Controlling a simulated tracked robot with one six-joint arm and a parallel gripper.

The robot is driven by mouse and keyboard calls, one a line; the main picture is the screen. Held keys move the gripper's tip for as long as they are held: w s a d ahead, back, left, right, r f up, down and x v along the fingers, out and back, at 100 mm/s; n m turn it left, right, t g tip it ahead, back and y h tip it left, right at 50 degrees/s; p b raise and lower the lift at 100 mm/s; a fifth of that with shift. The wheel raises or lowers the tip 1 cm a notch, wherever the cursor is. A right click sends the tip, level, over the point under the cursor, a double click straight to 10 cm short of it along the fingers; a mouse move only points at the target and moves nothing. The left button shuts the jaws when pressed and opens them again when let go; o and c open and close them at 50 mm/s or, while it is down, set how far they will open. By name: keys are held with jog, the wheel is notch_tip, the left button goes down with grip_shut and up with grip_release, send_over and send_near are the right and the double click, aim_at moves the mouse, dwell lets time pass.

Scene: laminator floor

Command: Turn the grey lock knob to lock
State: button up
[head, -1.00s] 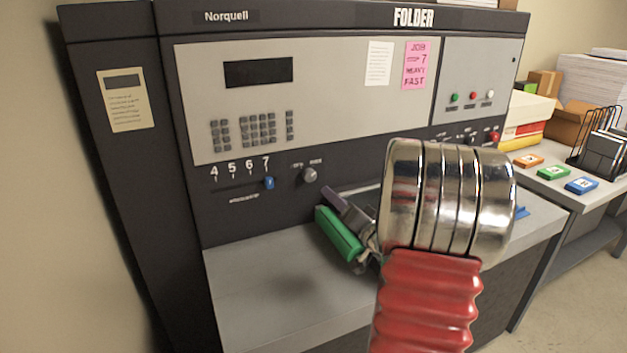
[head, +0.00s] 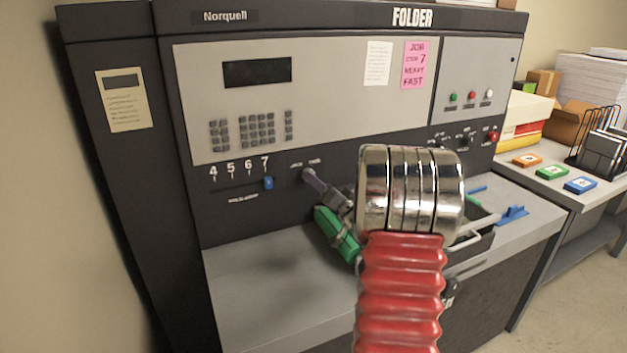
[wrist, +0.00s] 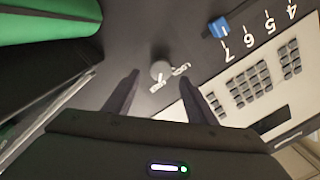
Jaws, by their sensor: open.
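The grey lock knob (head: 307,174) is on the folder's dark front panel, right of the blue slider, with two small labels above it. In the head view, my gripper (head: 316,184) is at the knob, with a purple-grey finger partly covering it. In the wrist view, the knob (wrist: 160,70) lies ahead, between my open gripper's (wrist: 159,79) two fingertips, with a gap on both sides. The fingers do not appear to touch it. Two small white labels sit beside it. I cannot tell which label the knob points to.
The blue slider (head: 268,183) sits by the 7 of a 4-to-7 scale. A tray (head: 474,240) is behind my red and chrome arm. The grey shelf at front left (head: 265,285) is clear.

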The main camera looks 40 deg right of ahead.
jog(key=shift+x, duration=2.2)
jog(key=c, duration=1)
